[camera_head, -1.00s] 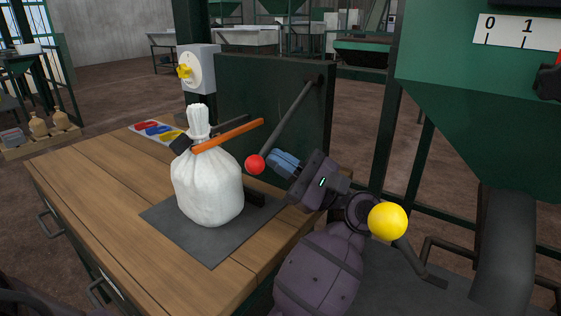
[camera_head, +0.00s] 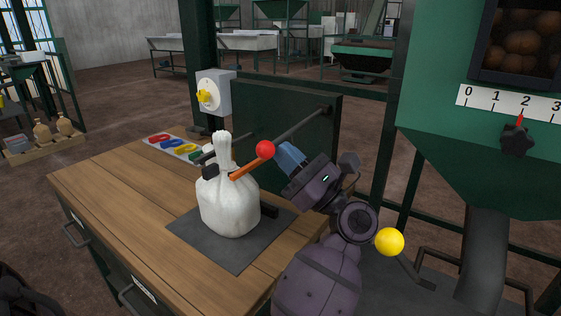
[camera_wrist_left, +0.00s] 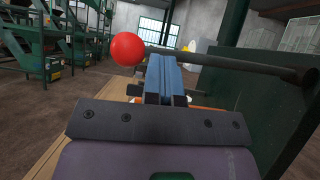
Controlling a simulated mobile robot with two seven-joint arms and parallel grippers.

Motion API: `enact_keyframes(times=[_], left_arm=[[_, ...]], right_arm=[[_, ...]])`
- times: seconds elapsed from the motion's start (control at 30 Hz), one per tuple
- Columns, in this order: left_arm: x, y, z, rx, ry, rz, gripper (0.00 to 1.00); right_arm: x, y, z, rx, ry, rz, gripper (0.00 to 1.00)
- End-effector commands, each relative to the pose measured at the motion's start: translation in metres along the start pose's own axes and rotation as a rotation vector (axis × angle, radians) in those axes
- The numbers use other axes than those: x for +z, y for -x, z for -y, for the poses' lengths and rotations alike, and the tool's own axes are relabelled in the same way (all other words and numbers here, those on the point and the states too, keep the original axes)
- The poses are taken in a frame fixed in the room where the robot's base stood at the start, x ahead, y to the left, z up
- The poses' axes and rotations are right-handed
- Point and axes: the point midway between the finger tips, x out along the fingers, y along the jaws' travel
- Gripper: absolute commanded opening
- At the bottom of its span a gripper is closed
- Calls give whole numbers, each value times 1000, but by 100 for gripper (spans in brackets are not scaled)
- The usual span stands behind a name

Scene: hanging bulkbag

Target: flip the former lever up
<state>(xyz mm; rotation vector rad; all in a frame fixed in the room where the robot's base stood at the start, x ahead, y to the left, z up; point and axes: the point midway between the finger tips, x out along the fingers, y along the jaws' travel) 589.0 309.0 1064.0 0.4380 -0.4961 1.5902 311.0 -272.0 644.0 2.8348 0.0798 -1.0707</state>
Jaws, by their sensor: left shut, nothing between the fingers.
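The lever is a dark rod (camera_head: 299,126) with a red ball knob (camera_head: 265,149), pivoted on the green panel (camera_head: 240,105). It slants down and left from its pivot. My left gripper (camera_head: 287,152), with blue fingers, is shut and empty, close under the rod just right of the knob. In the left wrist view the red knob (camera_wrist_left: 127,48) lies left of the shut fingers (camera_wrist_left: 162,75), and the rod runs right behind their tips. I cannot tell whether they touch it. My right gripper is not in view.
A tied white bag (camera_head: 230,205) stands on a grey mat (camera_head: 205,247) on the wooden table (camera_head: 120,195). An orange bar (camera_head: 247,167) passes by its neck. A yellow-ball lever (camera_head: 389,242) and a green hopper (camera_head: 440,150) are on the right.

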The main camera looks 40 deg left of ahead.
Motion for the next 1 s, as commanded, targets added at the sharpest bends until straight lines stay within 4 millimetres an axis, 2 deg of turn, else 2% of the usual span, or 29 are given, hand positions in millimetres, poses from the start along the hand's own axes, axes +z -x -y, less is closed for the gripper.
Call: enact_keyframes(times=[0.03, 0.5, 0.7, 1.0], left_arm=[[18, -13, -5, -14, -24, -2, 0], [70, -47, 4, -33, -55, -1, 0], [83, -57, 11, -34, -56, 0, 0], [91, -62, 16, -34, -58, 1, 0]], right_arm=[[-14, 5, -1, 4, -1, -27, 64], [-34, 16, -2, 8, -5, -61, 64], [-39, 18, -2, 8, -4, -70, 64], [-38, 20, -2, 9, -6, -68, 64]])
